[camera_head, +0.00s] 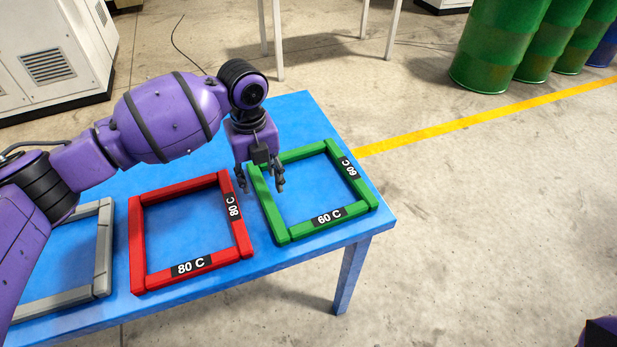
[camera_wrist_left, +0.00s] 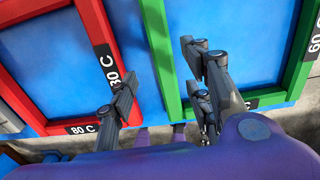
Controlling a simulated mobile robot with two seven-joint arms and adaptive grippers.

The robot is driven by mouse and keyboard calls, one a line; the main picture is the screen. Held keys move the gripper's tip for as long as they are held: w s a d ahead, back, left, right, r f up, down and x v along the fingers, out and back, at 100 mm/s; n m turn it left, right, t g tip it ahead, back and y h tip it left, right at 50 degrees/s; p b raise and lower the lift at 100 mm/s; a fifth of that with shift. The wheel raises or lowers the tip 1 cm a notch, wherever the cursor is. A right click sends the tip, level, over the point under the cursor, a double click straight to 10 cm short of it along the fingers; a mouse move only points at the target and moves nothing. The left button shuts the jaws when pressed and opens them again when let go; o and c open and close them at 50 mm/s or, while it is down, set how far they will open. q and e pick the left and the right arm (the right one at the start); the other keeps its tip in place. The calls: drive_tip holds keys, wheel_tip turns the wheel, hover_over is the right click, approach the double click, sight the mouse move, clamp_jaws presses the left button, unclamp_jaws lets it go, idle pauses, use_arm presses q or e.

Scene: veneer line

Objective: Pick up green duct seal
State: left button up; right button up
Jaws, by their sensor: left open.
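The green duct seal (camera_head: 305,151) is a square frame labelled 60 C, lying flat at the right end of the blue table. My left gripper (camera_head: 262,187) is open and points down at its left bar. In the left wrist view, that green bar (camera_wrist_left: 158,45) runs between the spread fingers of the left gripper (camera_wrist_left: 160,75). I cannot tell how far the fingertips are above the table or whether they touch the bar. Part of the left bar is hidden behind the gripper. My right gripper is not in view.
A red frame (camera_head: 139,245) labelled 80 C lies just left of the green one, and a grey frame (camera_head: 103,250) lies further left. The blue table (camera_head: 310,108) ends close to the green seal's right side. Green drums (camera_head: 495,50) stand at the back right.

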sight(266, 196)
use_arm(q)
drive_tip(key=shift+s+d+f, duration=0.1)
drive_tip(key=shift+s+f, duration=0.35)
drive_tip(key=shift+f, duration=0.1)
drive_tip(key=f, duration=0.4)
drive_tip(key=shift+w+d+f, duration=0.2)
drive_tip(key=shift+w+f, duration=0.15)
drive_tip(key=shift+w, duration=0.05)
clamp_jaws()
